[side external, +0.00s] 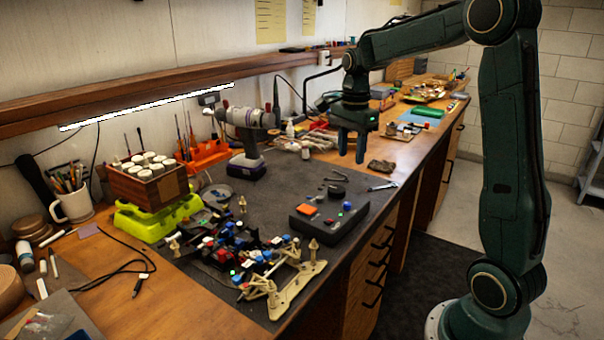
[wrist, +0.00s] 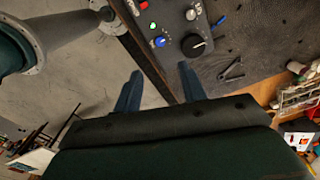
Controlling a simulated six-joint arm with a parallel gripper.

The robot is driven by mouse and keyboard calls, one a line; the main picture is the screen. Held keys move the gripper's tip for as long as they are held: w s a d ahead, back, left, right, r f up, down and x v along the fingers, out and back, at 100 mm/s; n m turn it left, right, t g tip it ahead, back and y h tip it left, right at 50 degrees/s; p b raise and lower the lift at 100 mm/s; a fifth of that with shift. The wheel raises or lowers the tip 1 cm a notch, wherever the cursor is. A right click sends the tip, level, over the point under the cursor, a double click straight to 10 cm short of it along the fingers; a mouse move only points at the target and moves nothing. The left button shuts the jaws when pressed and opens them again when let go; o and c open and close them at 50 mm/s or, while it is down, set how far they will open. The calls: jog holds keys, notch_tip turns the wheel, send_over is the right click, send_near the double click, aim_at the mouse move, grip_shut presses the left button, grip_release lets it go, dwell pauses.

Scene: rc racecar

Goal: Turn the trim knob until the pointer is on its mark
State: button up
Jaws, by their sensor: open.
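A dark control box (side external: 318,226) sits on the mat near the bench's front edge. A large black knob (wrist: 198,45) with a pale pointer line shows near the box in the wrist view; it is the dark round shape (side external: 337,192) at the box's back edge in the side view. A blue knob (wrist: 161,41) is beside it. I cannot tell for sure which is the trim knob, and its mark is too small to make out. My gripper (side external: 351,152) is open and empty, pointing down above and behind the box. Its fingers (wrist: 160,84) are apart from both knobs.
A partly built car chassis (side external: 262,262) lies left of the box. A cordless drill (side external: 247,140) stands behind it on the mat (side external: 300,180). A small tool (wrist: 231,70) lies near the black knob. The bench's front edge runs close by the box.

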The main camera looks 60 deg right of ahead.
aim_at(347, 203)
jog(key=shift+d+f, duration=0.1)
notch_tip(347, 203, down, 14)
jog(key=shift+r, duration=0.15)
dwell(0.8)
grip_shut()
